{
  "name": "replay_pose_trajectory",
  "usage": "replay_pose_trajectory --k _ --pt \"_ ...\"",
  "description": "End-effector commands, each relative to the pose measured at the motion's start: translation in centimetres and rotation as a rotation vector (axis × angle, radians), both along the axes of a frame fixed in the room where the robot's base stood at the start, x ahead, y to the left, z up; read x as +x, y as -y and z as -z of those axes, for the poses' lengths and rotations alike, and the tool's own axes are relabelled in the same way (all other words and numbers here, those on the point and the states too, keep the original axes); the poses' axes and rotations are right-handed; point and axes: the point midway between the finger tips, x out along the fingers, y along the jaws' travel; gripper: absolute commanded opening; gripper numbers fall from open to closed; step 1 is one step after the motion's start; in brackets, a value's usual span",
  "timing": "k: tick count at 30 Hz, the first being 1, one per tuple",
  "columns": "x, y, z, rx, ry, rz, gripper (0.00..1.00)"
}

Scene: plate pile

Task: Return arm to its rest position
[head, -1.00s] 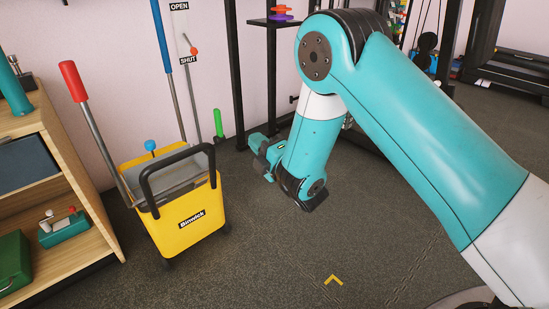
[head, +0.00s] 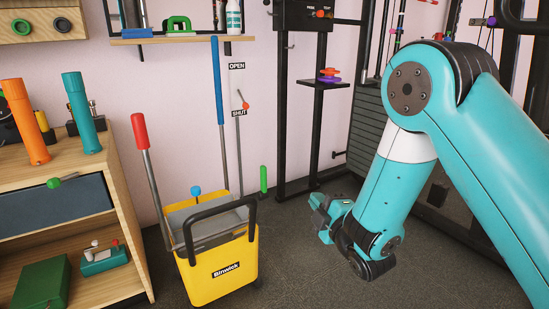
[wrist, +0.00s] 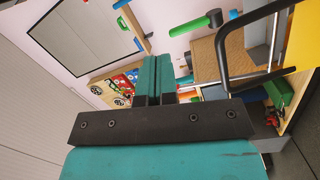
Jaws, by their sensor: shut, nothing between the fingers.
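My gripper (head: 322,218) hangs at the end of my teal arm, to the right of the yellow bucket in the head view, clear of the floor. In the wrist view its two teal fingers (wrist: 155,76) lie side by side, closed together with nothing between them. My arm is bent, with the upper part coming in from the right edge and the forearm hanging down.
A yellow mop bucket (head: 229,274) with a black handle stands left of my gripper. A wooden cabinet (head: 122,185) with orange and teal cylinders is at the left. A black rack (head: 297,130) stands behind. Grey floor (head: 300,285) is open between the bucket and my arm.

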Motion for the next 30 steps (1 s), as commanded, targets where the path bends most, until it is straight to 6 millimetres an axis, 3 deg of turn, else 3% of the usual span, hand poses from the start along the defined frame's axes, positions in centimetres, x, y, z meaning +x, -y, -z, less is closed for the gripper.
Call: replay_pose_trajectory --k 1,4,8,11,17,21,27,28,30 --pt "0.2 0.3 -1.7 0.067 -0.084 0.026 0.00" --pt "-0.4 0.6 -3.2 0.223 -0.309 0.076 0.00" --pt "-2.9 0.3 -5.0 0.408 -0.602 0.130 0.00" --pt "-6.1 -0.4 -6.5 0.526 -0.828 0.165 0.00" --pt "-15.3 -1.5 -9.7 0.659 -1.266 0.245 0.00" --pt "-22.0 -1.5 -11.7 0.658 -1.510 0.319 0.00" --pt "-30.4 -0.1 -14.1 0.574 -1.749 0.447 0.00" --pt "-31.6 0.2 -14.5 0.555 -1.778 0.468 0.00" --pt "-31.6 0.2 -17.3 0.552 -1.786 0.477 0.00"
